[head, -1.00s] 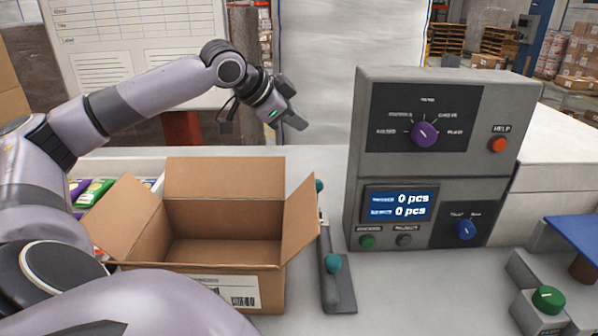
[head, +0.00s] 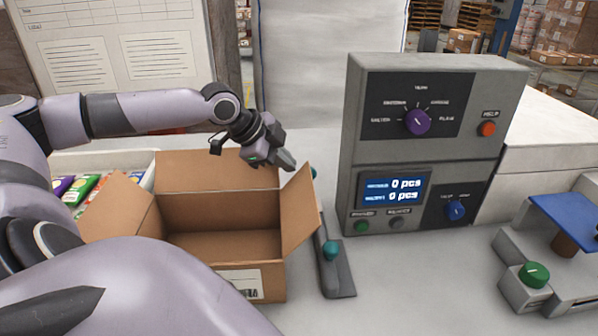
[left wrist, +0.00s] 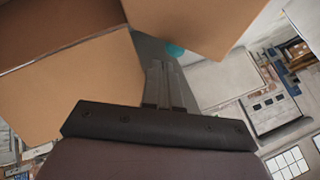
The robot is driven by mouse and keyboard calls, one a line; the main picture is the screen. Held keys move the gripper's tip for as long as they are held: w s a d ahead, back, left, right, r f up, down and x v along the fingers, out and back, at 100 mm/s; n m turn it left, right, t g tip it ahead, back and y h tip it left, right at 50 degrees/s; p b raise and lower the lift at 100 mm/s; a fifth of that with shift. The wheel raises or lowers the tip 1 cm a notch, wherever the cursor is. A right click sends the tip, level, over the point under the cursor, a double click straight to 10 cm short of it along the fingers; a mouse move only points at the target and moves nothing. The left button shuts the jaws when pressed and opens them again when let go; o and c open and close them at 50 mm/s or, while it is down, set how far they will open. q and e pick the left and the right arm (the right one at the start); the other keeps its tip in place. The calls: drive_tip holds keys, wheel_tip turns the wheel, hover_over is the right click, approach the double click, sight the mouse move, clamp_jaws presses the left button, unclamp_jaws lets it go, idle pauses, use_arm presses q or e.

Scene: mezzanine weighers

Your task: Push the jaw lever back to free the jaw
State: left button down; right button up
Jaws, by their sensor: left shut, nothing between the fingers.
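A grey jaw fixture (head: 338,283) lies along the right side of the open cardboard box (head: 222,245). A teal knob (head: 330,250) stands at its near end, and a second teal knob (head: 313,173) shows partly behind the box's right flap. I cannot tell for sure which knob belongs to the jaw lever. My left gripper (head: 287,161) is shut and empty, above the box's back right corner, close to the far knob. In the left wrist view, the shut fingers (left wrist: 165,85) point toward a teal knob (left wrist: 175,50), partly hidden by a cardboard flap. My right gripper is out of view.
The box's right flap (head: 300,209) leans out over the fixture. A grey control panel (head: 422,140) stands to the right. A white bin (head: 147,160) of colourful packets is at left. A green knob (head: 534,275) and blue plate (head: 568,218) are at far right.

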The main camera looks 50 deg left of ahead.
use_arm(q)
drive_tip(key=shift+p+x, duration=0.3)
drive_tip(key=shift+x, duration=2.4)
drive_tip(key=shift+w+a+r, duration=0.25)
drive_tip(key=shift+w+a, duration=0.2)
drive_tip(key=shift+a, duration=0.1)
drive_tip(key=shift+r, duration=0.15)
